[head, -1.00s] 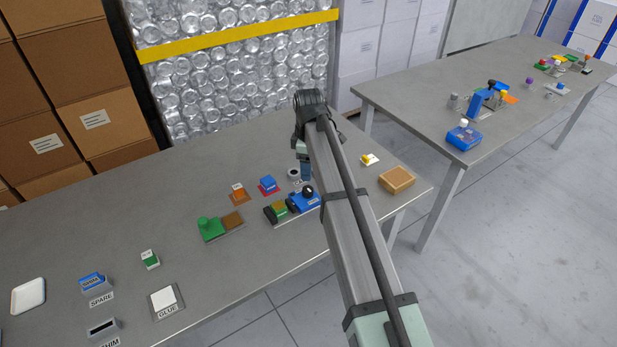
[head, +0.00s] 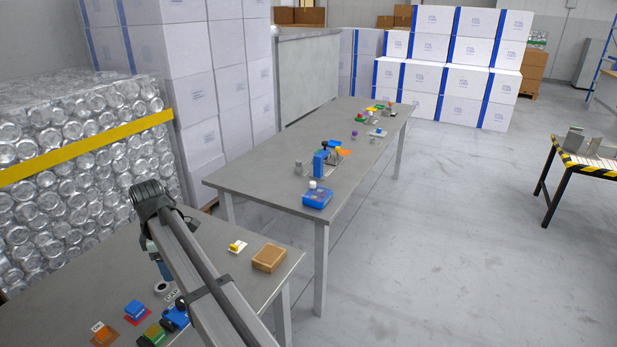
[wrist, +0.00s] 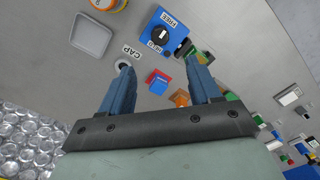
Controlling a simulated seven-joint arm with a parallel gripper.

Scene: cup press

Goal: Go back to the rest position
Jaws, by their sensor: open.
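My gripper (wrist: 162,68) is open and empty, with its two blue fingers spread apart above the near table (head: 85,278). In the head view my gripper (head: 163,268) hangs at the lower left, close to the ring at the CAP label (head: 160,287). The ring (wrist: 123,65) shows beside the left fingertip in the wrist view. A blue device with a black knob (wrist: 160,36) lies beyond the fingertips, with FREE and HELD labels. A blue block on a red plate (wrist: 158,80) shows between the fingers. My arm hides part of the blue device (head: 174,318) in the head view.
An orange block (head: 103,334) and a green-topped piece (head: 153,334) sit close by. A second table (head: 255,170) stands beyond. Stacked cans (head: 75,150) stand behind the near table.

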